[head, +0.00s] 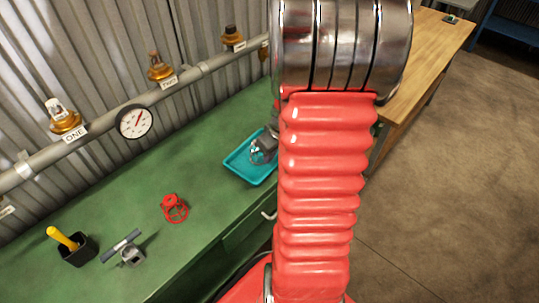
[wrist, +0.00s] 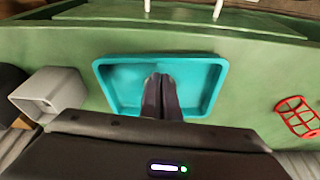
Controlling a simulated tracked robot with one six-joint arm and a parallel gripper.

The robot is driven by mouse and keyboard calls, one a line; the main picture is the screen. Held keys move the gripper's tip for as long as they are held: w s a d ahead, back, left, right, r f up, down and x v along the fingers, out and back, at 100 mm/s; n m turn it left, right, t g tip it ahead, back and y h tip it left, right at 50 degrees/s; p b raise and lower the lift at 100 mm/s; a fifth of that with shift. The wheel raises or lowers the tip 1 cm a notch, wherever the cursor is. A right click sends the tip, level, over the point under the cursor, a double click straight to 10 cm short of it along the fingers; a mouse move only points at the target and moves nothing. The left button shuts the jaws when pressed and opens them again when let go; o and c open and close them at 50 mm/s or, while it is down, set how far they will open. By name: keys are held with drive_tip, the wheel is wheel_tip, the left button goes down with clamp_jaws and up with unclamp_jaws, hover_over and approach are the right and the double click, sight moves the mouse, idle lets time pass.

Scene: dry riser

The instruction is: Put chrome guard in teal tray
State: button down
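The teal tray (head: 238,165) lies on the green bench, partly behind my arm in the head view. It fills the middle of the wrist view (wrist: 112,62). My gripper (wrist: 161,80) is over the tray, its two dark fingers together with no object visible between them. A grey metallic form (head: 264,146) shows at the tray's right part in the head view. I cannot tell how much of it is the chrome guard and how much is my gripper. In the wrist view the visible tray floor looks bare, and its near part is hidden by my gripper.
A red guard (head: 174,208) lies left of the tray, and on the right in the wrist view (wrist: 297,116). A grey box-like part (wrist: 48,94) stands beside the tray. A grey tool (head: 128,252) and black cup (head: 77,250) stand front left. A gauge pipe (head: 190,74) runs behind.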

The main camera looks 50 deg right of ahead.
drive_tip(key=c, duration=2.4)
unclamp_jaws()
drive_tip(key=shift+f, duration=0.1)
drive_tip(key=shift+c, duration=0.2)
drive_tip(key=o, duration=0.4)
drive_tip(key=shift+v, duration=6.1)
